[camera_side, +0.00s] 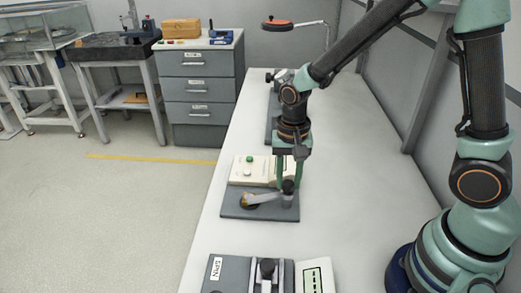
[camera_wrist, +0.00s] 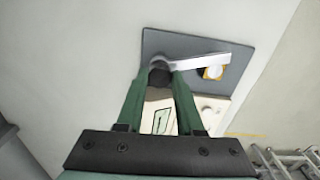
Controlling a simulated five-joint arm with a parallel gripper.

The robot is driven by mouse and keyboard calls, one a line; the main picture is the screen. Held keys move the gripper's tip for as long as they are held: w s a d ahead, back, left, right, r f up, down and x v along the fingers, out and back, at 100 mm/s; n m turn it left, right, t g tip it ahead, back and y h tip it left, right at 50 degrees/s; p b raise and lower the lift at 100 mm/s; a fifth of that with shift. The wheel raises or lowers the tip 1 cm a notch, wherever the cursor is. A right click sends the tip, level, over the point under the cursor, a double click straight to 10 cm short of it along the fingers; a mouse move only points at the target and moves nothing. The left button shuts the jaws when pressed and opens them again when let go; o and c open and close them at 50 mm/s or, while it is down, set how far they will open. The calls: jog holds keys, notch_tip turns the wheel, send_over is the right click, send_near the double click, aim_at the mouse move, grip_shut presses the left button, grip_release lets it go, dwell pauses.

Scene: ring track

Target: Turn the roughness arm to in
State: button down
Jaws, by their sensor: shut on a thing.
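The arm (camera_side: 265,197) is a pale metal lever on a dark grey plate (camera_side: 238,211). In the side view it runs from a brass-coloured disc (camera_side: 249,202) on the left to a dark upright knob (camera_side: 288,188) on the right. My gripper (camera_side: 288,183) comes down from above and is shut on the dark knob. In the wrist view my gripper's green fingers (camera_wrist: 160,76) meet around the dark knob. The lever (camera_wrist: 207,61) runs right from there, over the yellow disc (camera_wrist: 213,73). I cannot read any in or out marking.
A cream box (camera_side: 246,170) with a green and a white button stands at the plate's back edge. A grey device labelled SPIN (camera_side: 216,268) and a white panel (camera_side: 315,278) stand nearer on the bench. Another dark device (camera_side: 273,105) stands further back. The bench between them is clear.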

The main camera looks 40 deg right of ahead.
jog(key=shift+r+m, duration=0.1)
jog(key=shift+m, duration=1.6)
jog(key=c, duration=0.5)
grip_release()
jog(key=shift+c, duration=0.2)
notch_tip(320, 180, up, 12)
